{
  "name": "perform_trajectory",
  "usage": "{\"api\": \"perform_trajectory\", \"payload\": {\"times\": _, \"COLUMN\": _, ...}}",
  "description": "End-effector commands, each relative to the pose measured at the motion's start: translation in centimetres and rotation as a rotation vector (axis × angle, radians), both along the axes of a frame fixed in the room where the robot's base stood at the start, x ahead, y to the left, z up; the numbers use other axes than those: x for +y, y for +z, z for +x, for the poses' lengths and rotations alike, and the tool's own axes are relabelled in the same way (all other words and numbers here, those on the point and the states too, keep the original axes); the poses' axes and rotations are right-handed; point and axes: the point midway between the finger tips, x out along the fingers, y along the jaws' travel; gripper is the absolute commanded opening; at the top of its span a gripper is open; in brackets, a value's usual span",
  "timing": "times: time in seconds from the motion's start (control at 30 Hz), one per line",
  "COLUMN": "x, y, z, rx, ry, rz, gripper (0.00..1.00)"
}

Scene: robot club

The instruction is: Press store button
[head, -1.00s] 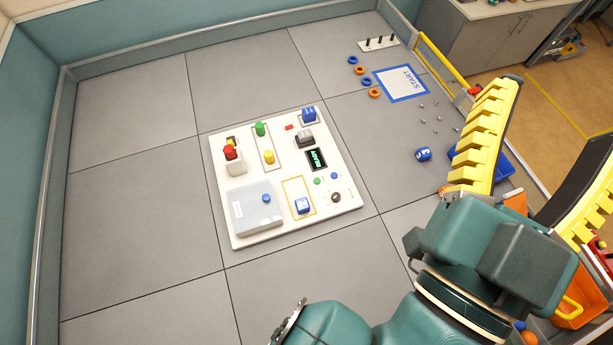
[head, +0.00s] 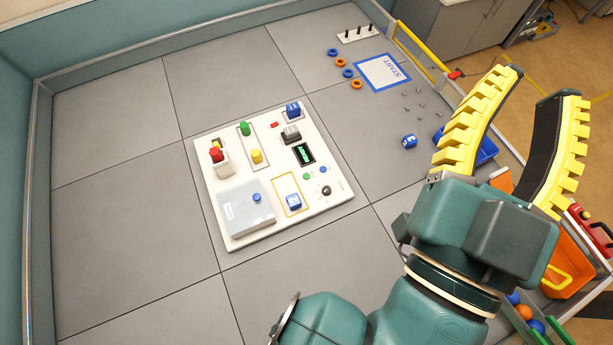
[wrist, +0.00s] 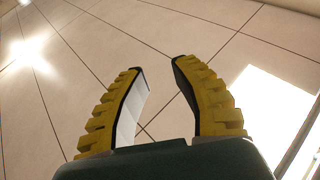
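The white control board (head: 238,234) lies on the grey tiled surface. Beside its display are a small green button (head: 306,176) and a small blue button (head: 323,169); their labels are too small to read, so I cannot tell which is the store button. My gripper (head: 540,83) is open and empty, well to the right of the board and apart from it. In the wrist view its two yellow ribbed fingers (wrist: 158,66) are spread above pale floor tiles, with no board in sight.
The board carries a lit display (head: 304,154), a black knob (head: 326,190), a grey box (head: 245,208) and a red-topped post (head: 216,154). A START sheet (head: 383,72), rings and a blue bin (head: 482,150) lie at right. Tiles left of the board are clear.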

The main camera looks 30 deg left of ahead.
Motion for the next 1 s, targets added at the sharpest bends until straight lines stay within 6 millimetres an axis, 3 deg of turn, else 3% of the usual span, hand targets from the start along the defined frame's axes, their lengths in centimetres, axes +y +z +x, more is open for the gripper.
{"api": "perform_trajectory", "payload": {"times": 0.03, "x": 0.0, "y": 0.0, "z": 0.0, "rx": 0.0, "ry": 0.0, "rz": 0.0, "gripper": 0.17}}
{"api": "perform_trajectory", "payload": {"times": 0.13, "x": 0.0, "y": -0.01, "z": 0.0, "rx": 0.0, "ry": 0.0, "rz": 0.0, "gripper": 0.0}}
{"api": "perform_trajectory", "payload": {"times": 1.0, "x": 0.0, "y": 0.0, "z": 0.0, "rx": 0.0, "ry": 0.0, "rz": 0.0, "gripper": 0.0}}
